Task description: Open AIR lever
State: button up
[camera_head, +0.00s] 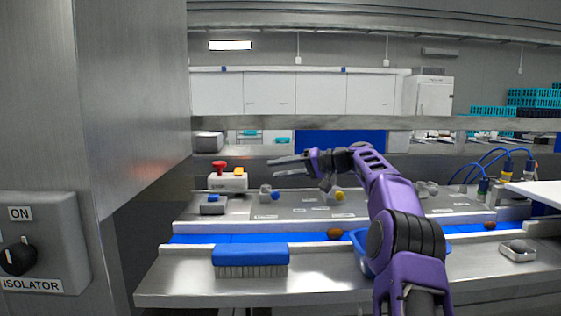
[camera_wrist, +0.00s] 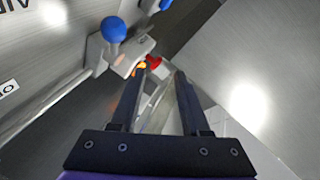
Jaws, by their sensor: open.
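A lever with a round blue knob (camera_wrist: 113,28) stands at the upper left of the wrist view, on a small grey valve body. It also shows in the head view as a blue knob (camera_head: 275,196) on the sloping metal panel. A partly cut-off label (camera_wrist: 12,6) in the wrist view seems to begin "AI"; I cannot be sure which lever it names. My gripper (camera_head: 273,167) is open and empty above the panel, its fingers pointing left. In the wrist view the fingers (camera_wrist: 157,75) are apart, with the blue knob outside them to the left.
A yellow knob (camera_head: 339,196) sits right of the blue one. A white box (camera_head: 227,183) with a red button stands behind left. A blue brush (camera_head: 249,256) lies in front of the blue belt (camera_head: 206,239). A steel cabinet (camera_head: 130,110) fills the left.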

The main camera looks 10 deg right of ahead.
jog(key=shift+w+r, duration=0.1)
jog(key=shift+r, duration=1.05)
